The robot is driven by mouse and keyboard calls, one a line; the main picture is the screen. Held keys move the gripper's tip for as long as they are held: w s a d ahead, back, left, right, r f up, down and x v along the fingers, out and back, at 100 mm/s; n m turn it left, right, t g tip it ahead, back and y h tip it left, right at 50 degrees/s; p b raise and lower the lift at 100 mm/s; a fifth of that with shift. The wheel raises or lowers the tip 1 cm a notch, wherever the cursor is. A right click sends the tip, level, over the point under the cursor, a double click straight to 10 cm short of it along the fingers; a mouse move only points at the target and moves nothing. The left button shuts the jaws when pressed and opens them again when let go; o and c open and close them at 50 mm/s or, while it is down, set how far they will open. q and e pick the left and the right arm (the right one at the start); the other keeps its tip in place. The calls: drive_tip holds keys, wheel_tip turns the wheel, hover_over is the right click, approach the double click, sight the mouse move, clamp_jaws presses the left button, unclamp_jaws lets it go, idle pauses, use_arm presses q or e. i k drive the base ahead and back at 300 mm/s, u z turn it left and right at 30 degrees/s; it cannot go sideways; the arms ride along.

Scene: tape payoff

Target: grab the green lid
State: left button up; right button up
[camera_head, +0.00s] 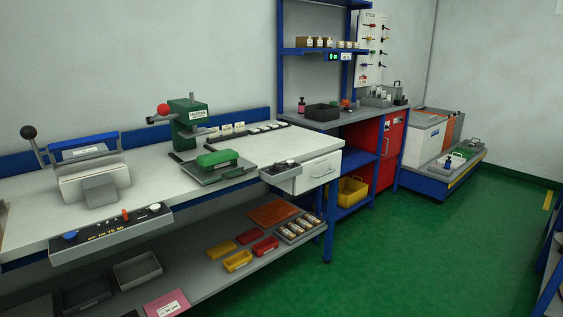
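A green, block-like lid (217,158) sits on a grey flat base (225,173) near the front edge of the white workbench, right of the bench's middle. Its top is rounded, and a dark bar shows beside it on the left. A taller green press-like device (189,117) with a red knob stands just behind it. Neither of my grippers shows in the head view.
A grey device with a blue top (84,147) and a control panel (110,233) are at left. Bins lie on the lower shelf (205,284). Green floor (420,250) is clear at right.

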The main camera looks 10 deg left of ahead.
sight(221, 156)
drive_tip(key=z, duration=0.95)
drive_tip(key=i, duration=1.9)
drive_tip(key=u, duration=0.8)
